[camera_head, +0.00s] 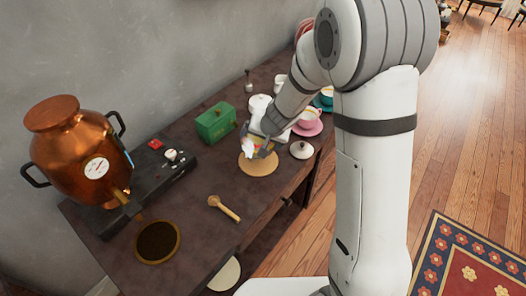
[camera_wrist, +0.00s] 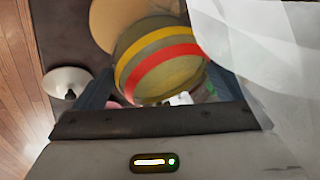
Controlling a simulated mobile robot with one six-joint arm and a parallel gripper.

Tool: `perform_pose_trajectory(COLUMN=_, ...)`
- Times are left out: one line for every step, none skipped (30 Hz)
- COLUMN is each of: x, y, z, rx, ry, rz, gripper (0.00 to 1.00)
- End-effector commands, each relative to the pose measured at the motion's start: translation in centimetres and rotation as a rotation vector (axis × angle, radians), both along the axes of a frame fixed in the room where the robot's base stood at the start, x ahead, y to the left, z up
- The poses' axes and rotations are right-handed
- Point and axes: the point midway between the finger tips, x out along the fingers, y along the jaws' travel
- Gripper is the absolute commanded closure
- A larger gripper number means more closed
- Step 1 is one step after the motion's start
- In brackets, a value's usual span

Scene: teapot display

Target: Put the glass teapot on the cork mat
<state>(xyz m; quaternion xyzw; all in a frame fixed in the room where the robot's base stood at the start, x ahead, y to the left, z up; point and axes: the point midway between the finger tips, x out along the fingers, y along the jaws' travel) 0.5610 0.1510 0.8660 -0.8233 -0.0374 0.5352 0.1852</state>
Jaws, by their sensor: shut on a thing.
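The round cork mat (camera_head: 258,168) lies on the dark table in the head view, and part of it shows at the top of the wrist view (camera_wrist: 106,20). My gripper (camera_head: 264,146) is at the mat's back edge. In the wrist view it is shut on a rounded vessel with yellow and red bands, which I take for the glass teapot (camera_wrist: 160,62). In the head view the teapot is mostly hidden by my gripper. I cannot tell whether it touches the mat. A blurred pale translucent shape fills the wrist view's right side.
A white lid (camera_head: 302,150) lies right of the mat, near the table edge. A green box (camera_head: 215,122), white teapot (camera_head: 259,103) and pink cup (camera_head: 310,115) stand behind. A wooden scoop (camera_head: 224,208) lies in front; a copper samovar (camera_head: 70,150) stands left.

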Motion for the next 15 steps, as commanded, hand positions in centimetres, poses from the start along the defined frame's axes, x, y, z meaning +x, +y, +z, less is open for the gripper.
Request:
perform_pose_trajectory(x=0.0, y=0.1, z=-0.4, rx=0.000, ry=-0.002, rz=0.002, gripper=0.59)
perform_pose_trajectory(x=0.0, y=0.1, z=-0.7, rx=-0.001, ry=-0.002, rz=0.003, gripper=0.59)
perform_pose_trajectory(x=0.0, y=0.1, z=-1.2, rx=0.000, ry=-0.001, rz=0.001, gripper=0.59)
perform_pose_trajectory(x=0.0, y=0.1, z=-1.7, rx=0.000, ry=-0.001, rz=0.003, gripper=0.59)
perform_pose_trajectory(x=0.0, y=0.1, z=-2.1, rx=0.000, ry=-0.001, rz=0.002, gripper=0.59)
perform_pose_trajectory(x=0.0, y=0.1, z=-2.6, rx=0.000, ry=-0.001, rz=0.003, gripper=0.59)
perform_pose_trajectory(x=0.0, y=0.1, z=-3.0, rx=0.001, ry=-0.001, rz=0.002, gripper=0.59)
perform_pose_trajectory(x=0.0, y=0.1, z=-3.2, rx=0.001, ry=-0.001, rz=0.003, gripper=0.59)
perform_pose_trajectory(x=0.0, y=0.2, z=-3.5, rx=0.001, ry=-0.001, rz=0.003, gripper=0.59)
perform_pose_trajectory(x=0.0, y=0.1, z=-3.6, rx=0.001, ry=-0.002, rz=0.002, gripper=0.59)
perform_pose_trajectory(x=0.0, y=0.2, z=-3.7, rx=0.000, ry=-0.002, rz=0.003, gripper=0.59)
perform_pose_trajectory(x=0.0, y=0.2, z=-3.7, rx=0.000, ry=-0.002, rz=0.004, gripper=0.59)
perform_pose_trajectory(x=0.0, y=0.2, z=-3.7, rx=0.000, ry=-0.002, rz=0.004, gripper=0.59)
perform_pose_trajectory(x=0.0, y=0.2, z=-3.7, rx=0.000, ry=-0.002, rz=0.004, gripper=0.59)
perform_pose_trajectory(x=0.0, y=0.2, z=-3.6, rx=0.000, ry=-0.002, rz=0.004, gripper=0.59)
